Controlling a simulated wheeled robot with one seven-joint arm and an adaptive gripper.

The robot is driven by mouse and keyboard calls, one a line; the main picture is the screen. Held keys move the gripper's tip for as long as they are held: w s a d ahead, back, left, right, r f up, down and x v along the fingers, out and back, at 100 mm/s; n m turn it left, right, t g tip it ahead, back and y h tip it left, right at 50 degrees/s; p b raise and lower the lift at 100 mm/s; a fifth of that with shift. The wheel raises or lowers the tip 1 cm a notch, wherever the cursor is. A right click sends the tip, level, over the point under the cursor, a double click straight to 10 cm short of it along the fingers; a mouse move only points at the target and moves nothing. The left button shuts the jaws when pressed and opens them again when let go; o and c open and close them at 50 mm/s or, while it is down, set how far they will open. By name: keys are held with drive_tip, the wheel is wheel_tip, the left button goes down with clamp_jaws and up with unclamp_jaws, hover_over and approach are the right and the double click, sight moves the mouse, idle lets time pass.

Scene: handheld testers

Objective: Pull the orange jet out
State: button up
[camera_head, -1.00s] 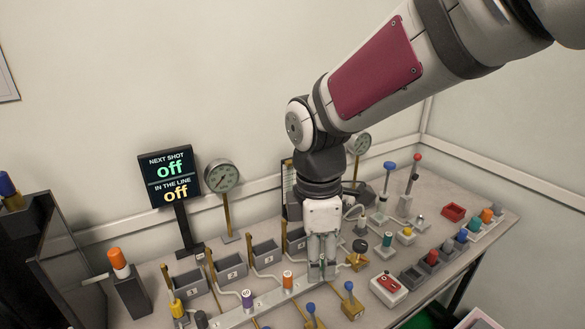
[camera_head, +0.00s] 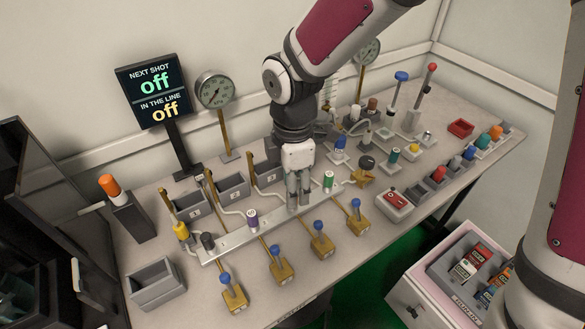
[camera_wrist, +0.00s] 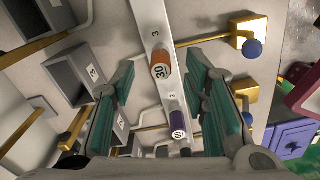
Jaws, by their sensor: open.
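The orange jet (camera_wrist: 160,65), marked 30, stands in the pale metal rail (camera_wrist: 148,22) by the number 3. In the wrist view it shows between the open fingers of my gripper, with a gap on both sides. In the head view, my gripper (camera_head: 298,206) points down over the rail between the purple jet and the green jet, and hides the orange jet. The purple jet (camera_head: 253,218) is by number 2 and also shows nearer the wrist camera (camera_wrist: 177,118). The green jet (camera_head: 328,181) is just right of the fingers. I cannot tell whether the fingers touch the rail.
Brass valves with blue knobs (camera_head: 322,244) line the rail's front. Grey bins (camera_head: 232,187) stand behind it. A sign (camera_head: 153,88) reads off twice. Another orange-topped piece (camera_head: 109,186) stands on a dark block at left. An empty grey bin (camera_head: 155,283) is front left.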

drive_tip(key=shift+f+b, duration=0.45)
drive_tip(key=shift+f, duration=1.6)
clamp_jaws()
unclamp_jaws()
drive_tip(key=shift+r, duration=0.1)
